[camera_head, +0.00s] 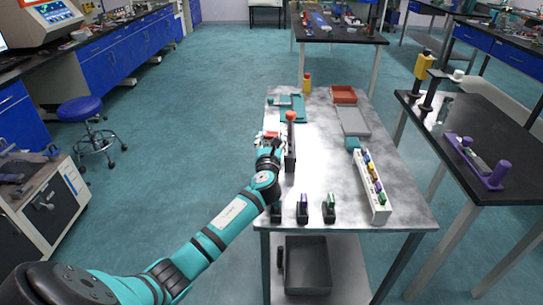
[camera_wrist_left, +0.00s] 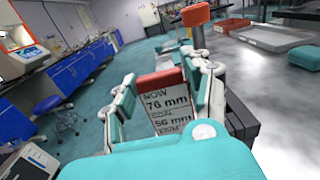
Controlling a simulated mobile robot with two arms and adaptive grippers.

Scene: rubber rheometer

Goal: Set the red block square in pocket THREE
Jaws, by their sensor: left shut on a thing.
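The red block (camera_wrist_left: 160,80) shows between the fingers of my left gripper (camera_wrist_left: 160,92) in the left wrist view. A white panel with dark print, including "NOW 76 mm", shows just below its red face. In the head view a small red patch (camera_head: 271,134) shows at the end of the left arm, and my left gripper (camera_head: 270,146) is over the left side of the light table. The gripper is shut on the red block. No pocket marked THREE can be read in either view. My right gripper is not in view.
A dark post with an orange-red knob (camera_head: 291,116) stands close to the right of the gripper. A white rack (camera_head: 374,198) with coloured pieces stands at right. Small dark stands (camera_head: 303,209) line the front edge. A red tray (camera_head: 343,94) and teal tray (camera_head: 292,115) are farther back.

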